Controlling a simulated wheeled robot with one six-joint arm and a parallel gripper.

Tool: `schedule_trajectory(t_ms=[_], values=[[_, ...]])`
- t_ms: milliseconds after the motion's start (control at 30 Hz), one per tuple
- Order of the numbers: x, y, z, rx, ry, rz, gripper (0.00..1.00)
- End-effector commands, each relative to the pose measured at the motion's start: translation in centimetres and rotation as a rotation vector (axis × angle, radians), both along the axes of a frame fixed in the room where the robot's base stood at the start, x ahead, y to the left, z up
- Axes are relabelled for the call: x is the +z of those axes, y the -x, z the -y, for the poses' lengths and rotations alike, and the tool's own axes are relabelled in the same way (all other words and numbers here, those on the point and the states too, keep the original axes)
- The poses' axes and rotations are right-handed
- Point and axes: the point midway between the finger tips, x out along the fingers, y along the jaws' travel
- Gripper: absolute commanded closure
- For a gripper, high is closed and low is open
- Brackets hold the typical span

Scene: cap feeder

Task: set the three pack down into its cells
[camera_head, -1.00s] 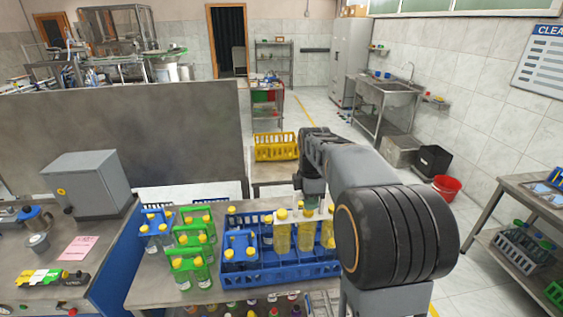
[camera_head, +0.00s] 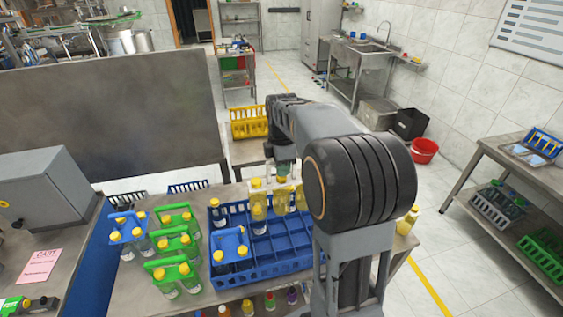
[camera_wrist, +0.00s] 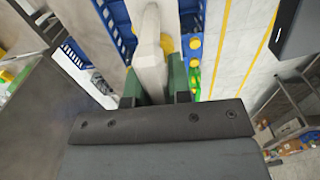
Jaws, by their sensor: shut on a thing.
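My gripper (camera_head: 284,163) is shut on the white carrier of the three pack; in the wrist view its green fingers (camera_wrist: 155,88) clamp the pale handle (camera_wrist: 150,50). The head view does not settle whether the bottle bottoms are above or inside the cells. Several middle and front cells of the crate look empty. A blue two-bottle carrier (camera_head: 229,250) occupies front left cells. My arm hides the crate's right end.
Green bottle carriers (camera_head: 172,271) and another blue carrier (camera_head: 126,230) stand left of the crate. Yellow-capped bottles (camera_head: 406,223) stand right, partly behind my arm. A yellow crate (camera_head: 249,122) sits beyond. A grey box (camera_head: 45,192) is at left.

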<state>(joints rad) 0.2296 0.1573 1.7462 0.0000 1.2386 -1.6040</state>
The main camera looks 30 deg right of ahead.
Motion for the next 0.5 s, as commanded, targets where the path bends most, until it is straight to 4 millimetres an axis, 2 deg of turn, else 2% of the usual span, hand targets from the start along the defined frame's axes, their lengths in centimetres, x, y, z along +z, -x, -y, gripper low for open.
schedule_trajectory(t_ms=[500], values=[[-5.1,0.0,0.2,-0.004,0.001,0.003,1.0]])
